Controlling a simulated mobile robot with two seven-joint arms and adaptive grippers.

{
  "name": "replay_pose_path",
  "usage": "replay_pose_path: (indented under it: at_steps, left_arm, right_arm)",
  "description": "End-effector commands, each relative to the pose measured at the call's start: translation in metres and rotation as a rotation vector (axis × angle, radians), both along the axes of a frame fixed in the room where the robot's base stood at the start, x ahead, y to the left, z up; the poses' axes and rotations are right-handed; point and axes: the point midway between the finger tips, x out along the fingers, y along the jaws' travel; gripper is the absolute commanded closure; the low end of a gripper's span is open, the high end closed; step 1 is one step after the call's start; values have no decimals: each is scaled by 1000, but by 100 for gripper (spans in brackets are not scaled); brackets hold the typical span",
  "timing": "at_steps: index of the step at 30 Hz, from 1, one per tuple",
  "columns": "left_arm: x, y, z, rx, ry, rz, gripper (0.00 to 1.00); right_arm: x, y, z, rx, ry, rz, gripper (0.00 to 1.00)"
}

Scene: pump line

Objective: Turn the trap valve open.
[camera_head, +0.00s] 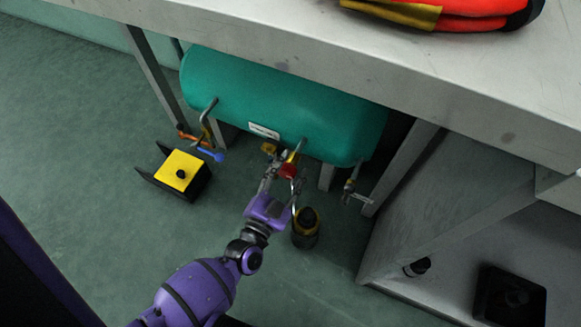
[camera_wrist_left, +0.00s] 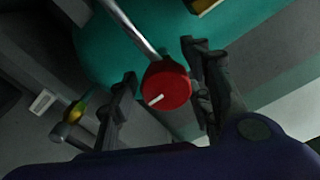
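A red round knob (camera_head: 289,171) with a white pointer mark sits on a pipe under the teal tank (camera_head: 250,100). No readable label tells me whether it is the trap valve. My left gripper (camera_head: 281,176) is at this knob. In the left wrist view the red knob (camera_wrist_left: 172,92) lies between the two spread fingers of my left gripper (camera_wrist_left: 160,88). A gap shows on the left finger's side; the right finger is close to the knob, and I cannot tell whether it touches. My right gripper is not in view.
Blue-handled (camera_head: 212,155) and grey (camera_head: 350,190) valves hang at the tank's left and right. A yellow-black box (camera_head: 180,172) and a yellow-black cylinder (camera_head: 306,228) stand on the floor. The grey bench top (camera_head: 330,55) overhangs the tank; its legs flank it.

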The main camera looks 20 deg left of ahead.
Motion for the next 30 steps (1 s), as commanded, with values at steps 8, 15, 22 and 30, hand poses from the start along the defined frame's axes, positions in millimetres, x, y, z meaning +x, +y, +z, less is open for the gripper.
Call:
replay_pose_path:
  at_steps: [8,15,22,30]
  left_arm:
    - [0,-1,0,-1,0,-1,92]
    - [0,-2,0,-17,3,-3,96]
    - [0,-3,1,-109,7,-5,96]
    - [-1,-5,2,-329,17,-6,96]
  right_arm:
    - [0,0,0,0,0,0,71]
    - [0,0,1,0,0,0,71]
    - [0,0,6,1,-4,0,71]
    - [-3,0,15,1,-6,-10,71]
